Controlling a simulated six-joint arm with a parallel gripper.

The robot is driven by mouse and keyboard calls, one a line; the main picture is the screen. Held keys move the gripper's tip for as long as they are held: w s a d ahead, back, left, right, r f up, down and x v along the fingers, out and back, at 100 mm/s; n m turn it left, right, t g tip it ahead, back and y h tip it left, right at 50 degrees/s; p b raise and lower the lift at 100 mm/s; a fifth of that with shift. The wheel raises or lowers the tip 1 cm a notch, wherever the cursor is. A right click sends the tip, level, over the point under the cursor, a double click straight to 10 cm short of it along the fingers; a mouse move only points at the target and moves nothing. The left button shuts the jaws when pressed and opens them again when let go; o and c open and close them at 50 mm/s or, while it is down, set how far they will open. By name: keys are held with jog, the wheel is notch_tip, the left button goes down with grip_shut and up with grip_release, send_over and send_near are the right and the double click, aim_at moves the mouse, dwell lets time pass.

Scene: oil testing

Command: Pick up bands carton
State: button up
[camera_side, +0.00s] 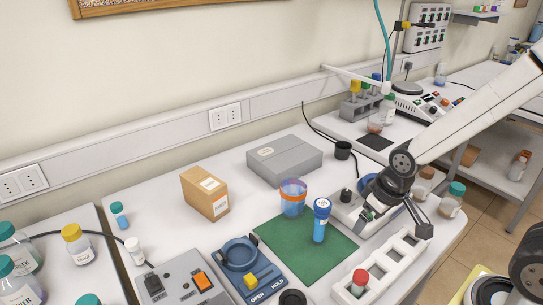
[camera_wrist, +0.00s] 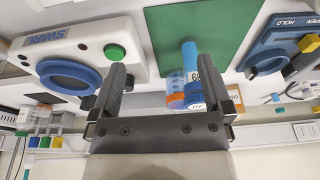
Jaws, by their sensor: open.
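A brown carton (camera_side: 205,193) with white labels stands upright on the white bench, left of the green mat; I cannot read its print, so I cannot confirm that it is the bands carton. My gripper (camera_side: 396,217) is on the right side of the bench, well apart from the carton, above the equipment there. In the wrist view my gripper (camera_wrist: 162,78) has its two dark fingers spread, with nothing held between them.
A blue-capped tube (camera_side: 321,220) and an orange-banded beaker (camera_side: 293,197) stand around the green mat (camera_side: 275,242). A grey case (camera_side: 284,160) lies behind. A white rack (camera_side: 398,262) with a red-capped vial is at right; a blue-ringed device (camera_side: 238,256) is in front of the carton.

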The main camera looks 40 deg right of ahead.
jog(key=shift+w+v, duration=0.8)
jog(key=shift+v, duration=2.85)
jog(key=w+a+r+n+t, duration=0.15)
jog(key=w+a, duration=0.25)
jog(key=w, duration=0.6)
jog(key=w+a+r+g, duration=0.15)
jog(key=w+a, duration=0.25)
jog(key=w, duration=0.6)
jog(key=t+y, duration=0.1)
jog(key=t, duration=0.1)
send_near(206, 181)
jog(key=f, duration=0.2)
jog(key=w+f+n, duration=0.1)
jog(key=shift+a+f, duration=0.1)
jog(key=shift+a, duration=0.15)
jog(key=shift+x, duration=1.3)
jog(key=shift+x, duration=2.6)
